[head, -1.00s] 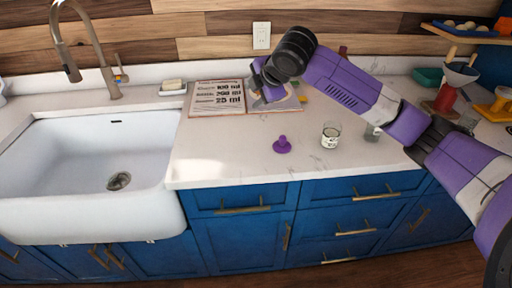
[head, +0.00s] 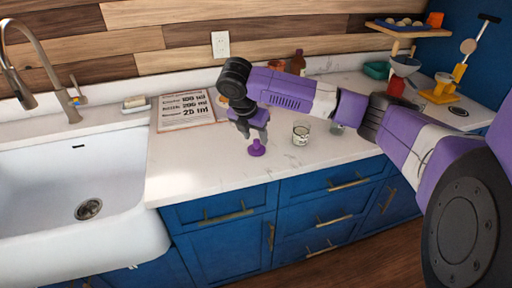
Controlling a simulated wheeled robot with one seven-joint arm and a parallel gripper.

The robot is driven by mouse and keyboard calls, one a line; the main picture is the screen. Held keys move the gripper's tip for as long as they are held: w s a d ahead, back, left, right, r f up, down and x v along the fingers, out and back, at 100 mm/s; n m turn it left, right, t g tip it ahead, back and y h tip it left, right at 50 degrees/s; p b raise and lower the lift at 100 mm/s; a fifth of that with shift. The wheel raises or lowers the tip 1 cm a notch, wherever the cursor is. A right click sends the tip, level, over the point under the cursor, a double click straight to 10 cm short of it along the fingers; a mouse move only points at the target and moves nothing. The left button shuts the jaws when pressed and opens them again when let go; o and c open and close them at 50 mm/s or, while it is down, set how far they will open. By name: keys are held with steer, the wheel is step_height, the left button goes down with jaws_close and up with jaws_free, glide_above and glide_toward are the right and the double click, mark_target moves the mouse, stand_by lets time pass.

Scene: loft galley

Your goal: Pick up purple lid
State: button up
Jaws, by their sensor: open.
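The purple lid (head: 257,149) lies on the white counter near its front edge, its knob pointing up. My gripper (head: 254,134) points down right above the lid, close to its knob.
A recipe board (head: 186,111) lies at the back left. The sink (head: 80,190) is at left. Counter left of the lid is clear.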

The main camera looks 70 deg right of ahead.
mark_target(256, 140)
steer(key=shift+x, duration=1.7)
steer(key=shift+a, duration=0.1)
jaws_close()
steer(key=shift+r, duration=0.1)
